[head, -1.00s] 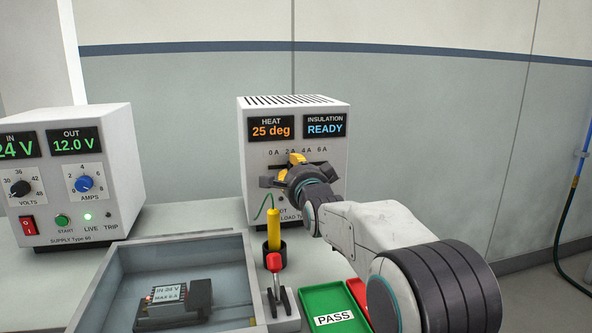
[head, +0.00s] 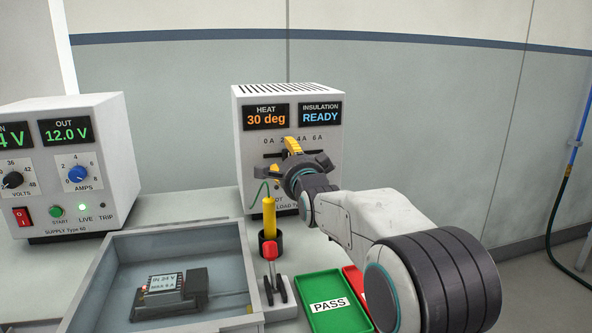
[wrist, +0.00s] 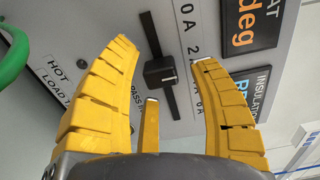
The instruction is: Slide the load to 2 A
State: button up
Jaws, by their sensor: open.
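The load slider (wrist: 160,71) is a black knob on a dark straight slot in the front of the grey load tester (head: 238,150). In the wrist view it sits part way along the slot, around 2 A to 4 A; I cannot tell the exact mark. My gripper (wrist: 166,55) is open, its yellow fingers on either side of the knob with visible gaps. In the head view my gripper (head: 291,147) is in front of the tester and hides the knob. The tester reads HEAT 30 deg (head: 266,117) and INSULATION READY (head: 320,114).
A yellow probe (head: 269,217) with a green lead stands below the tester. A red-tipped lever (head: 270,252), an open grey tray (head: 118,250) holding a dark module (head: 168,292), and a green PASS tray (head: 322,288) are nearby. The power supply (head: 112,130) stands left.

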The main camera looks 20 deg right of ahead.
jog(key=s, duration=1.1)
jog(key=shift+s, duration=0.15)
jog(key=s+n+g+p, duration=1.4)
jog(key=s+p, duration=1)
jog(key=s, duration=0.9)
jog(key=n, duration=0.4)
jog(key=shift+r+g+p, duration=0.3)
jog(key=shift+r, duration=0.1)
